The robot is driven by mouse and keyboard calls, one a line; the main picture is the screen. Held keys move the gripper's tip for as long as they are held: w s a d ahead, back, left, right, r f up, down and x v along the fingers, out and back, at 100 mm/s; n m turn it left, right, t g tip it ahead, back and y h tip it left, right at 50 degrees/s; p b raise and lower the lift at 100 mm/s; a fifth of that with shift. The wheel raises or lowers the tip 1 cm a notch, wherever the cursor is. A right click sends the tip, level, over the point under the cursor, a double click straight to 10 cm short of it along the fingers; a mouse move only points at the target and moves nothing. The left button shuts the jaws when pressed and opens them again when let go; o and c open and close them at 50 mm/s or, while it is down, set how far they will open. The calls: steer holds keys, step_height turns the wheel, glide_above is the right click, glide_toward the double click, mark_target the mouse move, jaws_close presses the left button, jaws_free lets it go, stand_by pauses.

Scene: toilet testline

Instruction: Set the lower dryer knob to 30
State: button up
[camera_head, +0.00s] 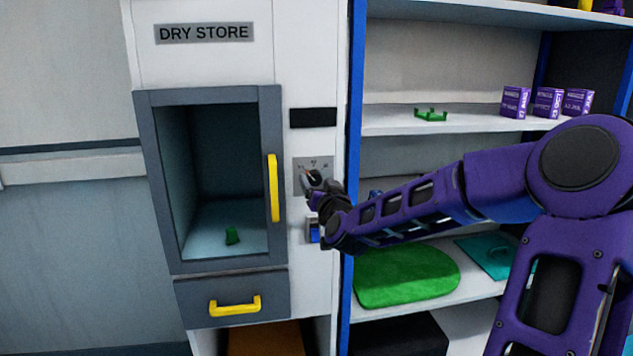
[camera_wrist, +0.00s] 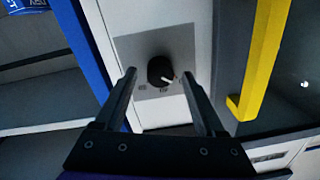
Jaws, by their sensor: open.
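A round black dryer knob (camera_head: 315,178) sits on a grey plate (camera_head: 298,185) on the white dry store cabinet. In the wrist view the knob (camera_wrist: 159,69) lies between my two open fingers, with a gap on each side. Its white pointer aims to the lower right there, and toward the upper left in the head view. Small marks on the plate (camera_wrist: 188,50) are too blurred to read. My gripper (camera_wrist: 158,74) is open and empty, facing the knob. In the head view my gripper (camera_head: 316,191) partly covers the plate.
Left of the knob is the cabinet door with a yellow handle (camera_head: 273,188), also close by in the wrist view (camera_wrist: 261,65). A black panel (camera_head: 312,118) is above; a blue-and-white fitting (camera_head: 312,231) is below. A blue shelf post (camera_head: 354,80) stands to the right.

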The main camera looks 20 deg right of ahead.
jaws_close()
stand_by(0.3)
steer(key=shift+m, duration=0.3)
steer(key=m+p, duration=0.1)
steer(key=m, duration=0.3)
steer(key=shift+m, duration=0.3)
steer(key=m, duration=0.4)
steer(key=shift+m+p, duration=0.3)
steer(key=m, duration=0.5)
steer(key=shift+m+t+h+p, duration=0.3)
steer(key=shift+h+p, duration=0.1)
steer(key=m, duration=0.5)
steer(key=shift+p, duration=0.3)
